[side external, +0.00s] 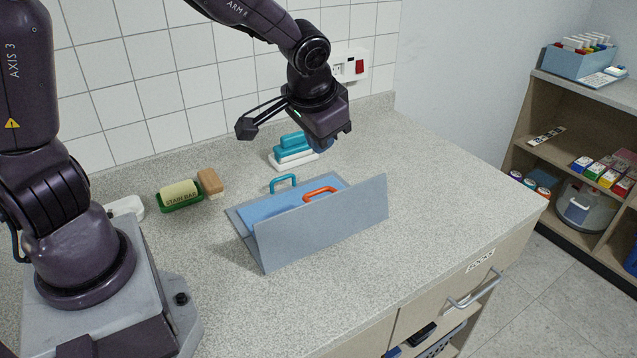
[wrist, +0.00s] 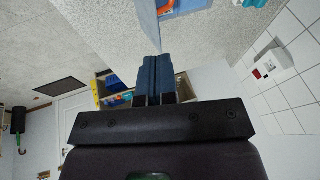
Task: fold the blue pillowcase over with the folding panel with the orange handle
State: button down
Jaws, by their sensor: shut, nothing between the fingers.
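The grey folding board lies on the counter, with its front panel (side external: 330,225) standing up at a steep tilt. The orange handle (side external: 319,193) shows at that panel's top edge; it also shows in the wrist view (wrist: 165,6). The blue pillowcase (side external: 265,208) lies on the board behind the raised panel, which hides part of it. A teal handle (side external: 283,182) stands at the board's back edge. My gripper (side external: 323,147) is above and behind the board, apart from both handles. Its blue fingers are shut and empty in the wrist view (wrist: 155,72).
A teal and white brush-like stack (side external: 293,150) stands behind the board, close to my gripper. A soap bar in a green dish (side external: 181,195) and a brown block (side external: 210,183) lie at left. The counter right of the board is clear. A shelf (side external: 560,135) stands at right.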

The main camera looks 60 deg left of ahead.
jog(key=f, duration=0.1)
send_near(320, 192)
notch_tip(320, 192, down, 5)
jog(key=w, duration=0.2)
jog(key=shift+a+f, duration=0.6)
jog(key=shift+a, duration=0.25)
jog(key=shift+a+f, duration=0.6)
jog(key=shift+a, duration=0.25)
